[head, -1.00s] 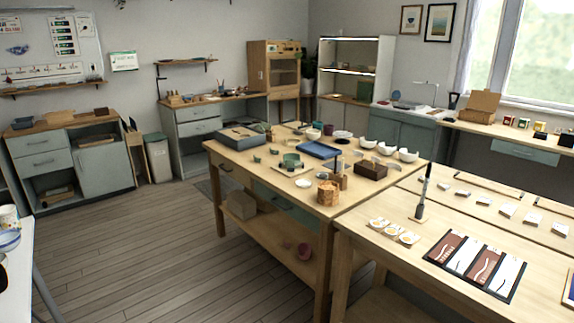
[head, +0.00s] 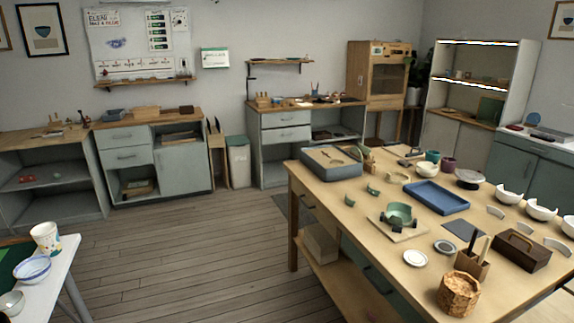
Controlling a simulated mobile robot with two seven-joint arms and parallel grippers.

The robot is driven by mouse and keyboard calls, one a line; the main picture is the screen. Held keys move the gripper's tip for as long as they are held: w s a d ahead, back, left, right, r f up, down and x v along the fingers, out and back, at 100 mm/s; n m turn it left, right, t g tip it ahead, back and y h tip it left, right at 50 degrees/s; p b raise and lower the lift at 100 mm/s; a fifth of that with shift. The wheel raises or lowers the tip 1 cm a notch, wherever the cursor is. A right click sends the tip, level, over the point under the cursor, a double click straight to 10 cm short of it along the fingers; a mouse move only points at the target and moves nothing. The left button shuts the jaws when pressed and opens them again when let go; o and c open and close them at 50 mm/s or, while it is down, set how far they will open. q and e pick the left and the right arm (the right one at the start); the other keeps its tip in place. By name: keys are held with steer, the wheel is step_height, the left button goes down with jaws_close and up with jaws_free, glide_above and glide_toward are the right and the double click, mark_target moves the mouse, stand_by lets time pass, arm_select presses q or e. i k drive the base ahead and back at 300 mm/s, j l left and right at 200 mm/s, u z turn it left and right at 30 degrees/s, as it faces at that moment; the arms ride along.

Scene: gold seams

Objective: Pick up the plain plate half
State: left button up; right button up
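I cannot make out a plain plate half for certain in the head view. The wooden work table (head: 327,210) stands at the right with several pottery pieces on it. A small white round dish (head: 415,258) and a grey one (head: 444,247) lie near its middle. White broken-edged bowls (head: 541,210) and curved pale shards (head: 525,228) lie at its right side. A green bowl (head: 398,213) sits in a holder on a board. Neither of my grippers is in view.
A blue tray (head: 436,197), a grey box (head: 331,163), a dark wooden caddy (head: 521,251) and a cork-like pot (head: 458,294) stand on the table. A white table (head: 58,270) with a cup (head: 45,238) and bowls is at left. The wooden floor (head: 190,260) between is clear.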

mark_target(364, 149)
steer(key=i+j+u, duration=0.1)
steer(key=i+u, duration=0.2)
steer(key=i, duration=0.45)
steer(key=i+u, duration=0.35)
steer(key=i, duration=2.1)
steer(key=i+z, duration=0.15)
steer(key=i, duration=1.5)
steer(key=i+z, duration=0.7)
steer(key=i, duration=0.2)
steer(key=i+j+z, duration=0.35)
steer(key=i+l+z, duration=0.2)
steer(key=i+z, duration=1.1)
steer(key=i+l+z, duration=0.1)
steer(key=i+z, duration=0.2)
steer(key=i, duration=0.45)
steer(key=i+j+z, duration=0.1)
steer(key=i+z, duration=0.15)
steer(key=i, duration=0.45)
steer(key=i+z, duration=0.4)
steer(key=i, duration=0.35)
steer(key=i+j+z, duration=0.15)
steer(key=i+z, duration=0.25)
steer(key=i, duration=0.3)
steer(key=i+u, duration=0.15)
steer(key=u, duration=0.25)
steer(key=i+l+u, duration=0.1)
steer(key=u, duration=0.3)
steer(key=i+l+u, duration=0.15)
steer(key=u, duration=0.25)
steer(key=i, duration=0.05)
